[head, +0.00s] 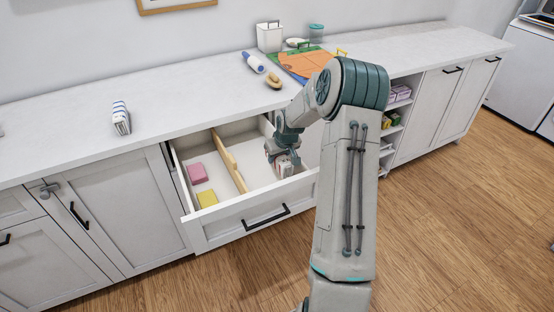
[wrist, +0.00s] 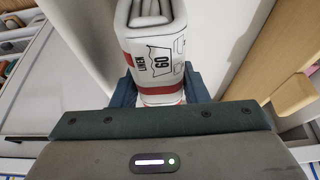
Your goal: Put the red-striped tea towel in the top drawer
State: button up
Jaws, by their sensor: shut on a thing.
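The red-striped tea towel (wrist: 155,45) is a folded white bundle with red bands and black print, seen close up in the wrist view. My gripper (wrist: 161,92) is shut on it, one dark finger on each side. In the head view my gripper (head: 282,160) points down over the right compartment of the open top drawer (head: 255,207), near its right side. A small part of the towel (head: 285,170) shows below it. I cannot tell whether the towel touches the drawer floor.
A wooden divider (head: 229,160) splits the drawer. A pink block (head: 197,173) and a yellow block (head: 207,198) lie in the left compartment. Another folded towel (head: 121,118) with dark stripes stands on the counter (head: 60,135). A rolling pin (head: 254,62) and boards (head: 305,62) lie behind.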

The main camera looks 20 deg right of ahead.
jog(key=shift+f, duration=0.85)
jog(key=shift+f+b, duration=0.45)
jog(key=shift+f, duration=0.05)
jog(key=shift+f, duration=0.1)
jog(key=o, duration=1)
